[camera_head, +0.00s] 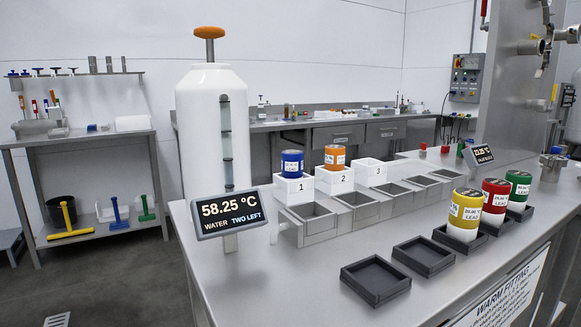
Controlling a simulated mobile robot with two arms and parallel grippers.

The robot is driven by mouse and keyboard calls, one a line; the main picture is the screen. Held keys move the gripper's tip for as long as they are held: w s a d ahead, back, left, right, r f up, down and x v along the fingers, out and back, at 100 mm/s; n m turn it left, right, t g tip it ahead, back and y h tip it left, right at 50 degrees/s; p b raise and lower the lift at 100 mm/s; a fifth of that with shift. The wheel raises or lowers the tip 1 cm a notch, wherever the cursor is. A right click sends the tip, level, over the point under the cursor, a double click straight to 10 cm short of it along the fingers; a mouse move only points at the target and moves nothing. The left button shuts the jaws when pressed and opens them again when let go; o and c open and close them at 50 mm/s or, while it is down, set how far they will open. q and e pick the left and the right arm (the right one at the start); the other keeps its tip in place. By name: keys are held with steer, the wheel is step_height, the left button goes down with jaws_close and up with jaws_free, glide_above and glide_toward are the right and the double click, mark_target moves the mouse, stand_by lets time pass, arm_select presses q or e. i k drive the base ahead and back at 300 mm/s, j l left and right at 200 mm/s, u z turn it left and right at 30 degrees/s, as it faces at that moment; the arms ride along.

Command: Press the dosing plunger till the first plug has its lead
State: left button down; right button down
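The dosing plunger has an orange knob (209,33) standing raised on a thin rod above the white tank (198,120). The display (231,212) in front of the tank reads 58.25 °C, "WATER TWO LEFT". A blue plug (292,163) stands in white block 1 (293,189) and an orange plug (335,158) in block 2 (339,180). White block 3 (370,172) holds no plug. Yellow (466,209), red (495,195) and green (518,184) labelled cylinders with white bases stand in dark trays at right. Neither of my grippers is in view.
Two dark trays (375,279) at the front are empty. A row of empty grey square holders (311,218) runs before the white blocks. A second display (482,155) reads about 23.25 °C. A steel panel (515,75) rises at the right.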

mark_target(209, 33)
steer(key=k, duration=0.65)
steer(key=u, duration=1.55)
steer(key=i+l, duration=0.1)
steer(key=i, duration=0.3)
